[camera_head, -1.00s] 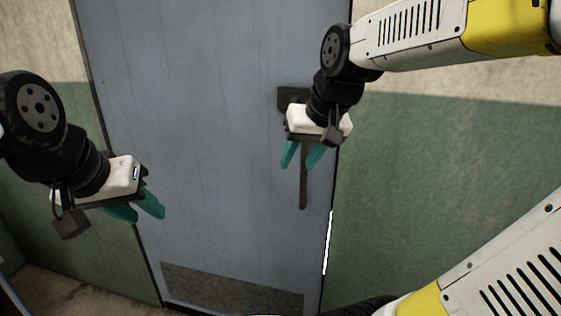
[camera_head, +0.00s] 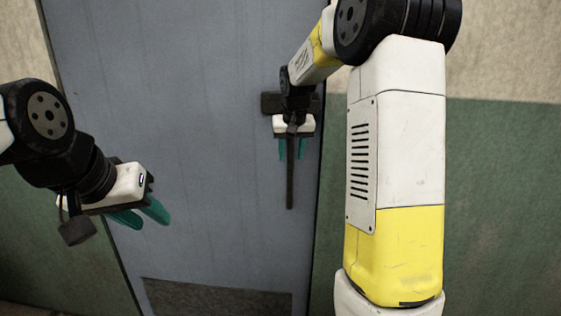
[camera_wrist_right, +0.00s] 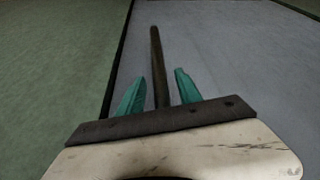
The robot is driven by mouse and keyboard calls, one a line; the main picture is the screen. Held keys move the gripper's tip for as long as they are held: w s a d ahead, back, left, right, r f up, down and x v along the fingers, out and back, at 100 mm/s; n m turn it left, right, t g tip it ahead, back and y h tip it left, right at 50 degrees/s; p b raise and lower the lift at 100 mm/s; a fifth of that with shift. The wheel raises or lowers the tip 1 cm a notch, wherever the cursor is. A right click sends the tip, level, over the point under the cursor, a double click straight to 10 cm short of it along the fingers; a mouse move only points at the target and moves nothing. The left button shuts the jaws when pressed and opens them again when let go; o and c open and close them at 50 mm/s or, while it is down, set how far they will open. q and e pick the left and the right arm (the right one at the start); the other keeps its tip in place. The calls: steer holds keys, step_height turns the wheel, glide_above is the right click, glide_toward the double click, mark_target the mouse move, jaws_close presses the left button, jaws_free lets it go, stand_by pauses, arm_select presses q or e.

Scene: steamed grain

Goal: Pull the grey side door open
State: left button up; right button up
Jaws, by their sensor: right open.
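The grey side door (camera_head: 200,160) fills the middle of the head view and appears closed.
A green and beige wall (camera_head: 490,180) stands to the right of the door, with more wall at the left. A dark kick plate (camera_head: 215,300) covers the door's bottom. My right arm hides part of the right wall and door edge.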

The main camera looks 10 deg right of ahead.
steer(key=x, duration=0.3)
steer(key=shift+w+f, duration=0.1)
steer(key=shift+f, duration=0.1)
steer(key=shift+c, duration=0.2)
jaws_close()
stand_by(1.1)
